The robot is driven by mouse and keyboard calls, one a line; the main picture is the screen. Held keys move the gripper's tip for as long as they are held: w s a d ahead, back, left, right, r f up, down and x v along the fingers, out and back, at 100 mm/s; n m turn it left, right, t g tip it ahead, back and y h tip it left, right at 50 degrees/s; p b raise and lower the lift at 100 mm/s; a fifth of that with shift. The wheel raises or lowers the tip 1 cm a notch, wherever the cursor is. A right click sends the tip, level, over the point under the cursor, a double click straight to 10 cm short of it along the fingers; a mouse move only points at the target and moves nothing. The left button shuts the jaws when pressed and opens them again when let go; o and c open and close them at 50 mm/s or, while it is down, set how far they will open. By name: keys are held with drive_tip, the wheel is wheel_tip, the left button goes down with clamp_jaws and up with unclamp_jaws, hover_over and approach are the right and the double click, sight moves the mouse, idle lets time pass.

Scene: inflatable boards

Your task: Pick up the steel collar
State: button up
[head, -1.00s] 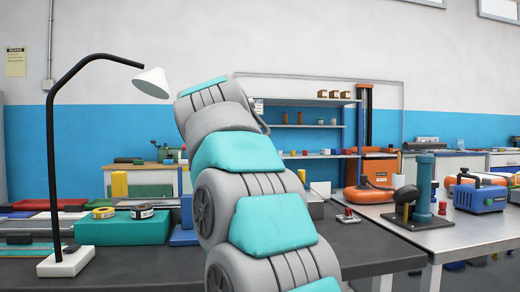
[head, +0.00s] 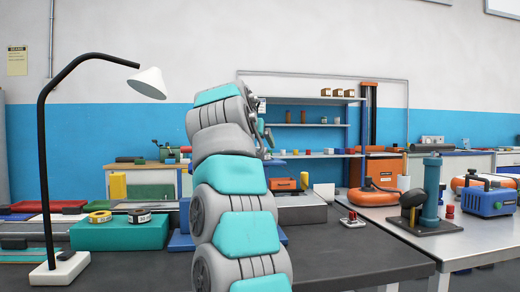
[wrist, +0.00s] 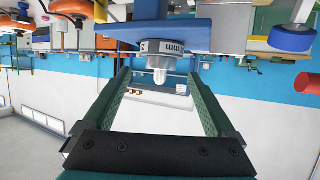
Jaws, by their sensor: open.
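My gripper (wrist: 160,74) is open in the wrist view, with its two green fingers apart and nothing held between them. Beyond the fingertips, a pale grey ring with dark markings (wrist: 176,47) sits against a blue block (wrist: 190,32). A pale rounded knob (wrist: 158,64) projects from it, between the fingers in the picture. I cannot tell for sure whether this ring is the steel collar. In the head view my arm hides most of my gripper and what is in front of it, and no steel collar can be made out there.
A black lamp with a white shade (head: 149,83) stands at the left. The dark bench (head: 365,257) is clear at front right. A blue machine (head: 488,201) stands on the steel table.

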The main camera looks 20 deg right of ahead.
sight(259, 148)
drive_tip(key=shift+x, duration=1.6)
drive_tip(key=shift+a, duration=0.15)
clamp_jaws()
